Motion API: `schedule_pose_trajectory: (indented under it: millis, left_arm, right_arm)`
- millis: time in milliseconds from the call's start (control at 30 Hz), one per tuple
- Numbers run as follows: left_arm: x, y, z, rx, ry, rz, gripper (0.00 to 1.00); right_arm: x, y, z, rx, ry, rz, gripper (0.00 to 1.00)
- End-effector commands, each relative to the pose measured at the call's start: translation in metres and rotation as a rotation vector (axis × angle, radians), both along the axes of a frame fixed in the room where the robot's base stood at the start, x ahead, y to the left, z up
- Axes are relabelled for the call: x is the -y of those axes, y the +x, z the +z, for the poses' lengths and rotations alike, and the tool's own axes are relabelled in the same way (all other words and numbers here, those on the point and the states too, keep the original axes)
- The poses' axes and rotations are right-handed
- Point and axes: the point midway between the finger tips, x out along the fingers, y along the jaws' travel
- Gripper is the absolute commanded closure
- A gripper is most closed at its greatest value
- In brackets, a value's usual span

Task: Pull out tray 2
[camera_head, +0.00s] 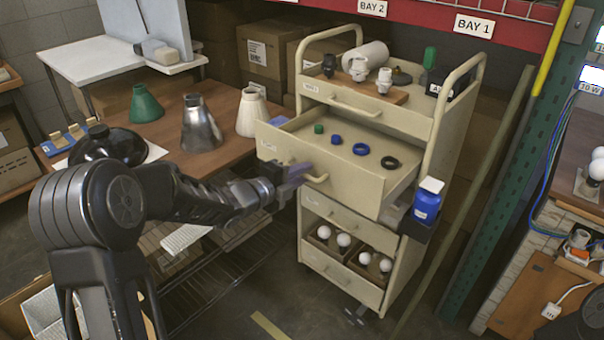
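The beige cart (440,125) stands at the centre with its upper drawers and trays facing me. One wide drawer, which I take to be tray 2 (345,187), is slid well out; its own label is too small to read. A green ring (319,128), two blue rings (361,149) and a black ring (390,162) lie in it. Its bar handle (317,178) is on the front. My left gripper (292,174) is at the left part of this handle, overlapping it in view. Its fingers are dark and blurred, so I cannot tell their grip. My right gripper is not in view.
Lower trays hold white bulbs (343,240). The wooden table (170,130) at left carries lamp shades. A green post (500,170) stands right.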

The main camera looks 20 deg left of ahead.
Motion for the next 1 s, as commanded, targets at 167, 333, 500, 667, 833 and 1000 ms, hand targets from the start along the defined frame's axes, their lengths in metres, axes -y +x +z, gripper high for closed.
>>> schedule_pose_trajectory:
  millis: [167,333,500,667,833,1000]
  left_arm:
    - [0.0,0.0,0.001,0.001,0.0,0.0,0.8]
    - [-0.005,-0.011,0.004,0.002,0.0,0.001,0.8]
    - [-0.016,-0.035,0.009,0.002,0.0,0.004,0.8]
    - [-0.024,-0.058,0.014,0.002,0.0,0.003,0.8]
    - [-0.028,-0.07,0.016,0.001,0.0,0.0,0.8]
    - [-0.028,-0.071,0.016,0.0,0.0,0.0,0.8]
  right_arm:
    - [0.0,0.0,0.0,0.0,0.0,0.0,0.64]
    - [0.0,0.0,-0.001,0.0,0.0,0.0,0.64]
    - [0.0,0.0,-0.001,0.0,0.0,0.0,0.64]
    - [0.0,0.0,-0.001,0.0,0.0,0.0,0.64]
    - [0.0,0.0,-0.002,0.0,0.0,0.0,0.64]
    - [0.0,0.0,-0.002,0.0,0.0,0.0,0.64]
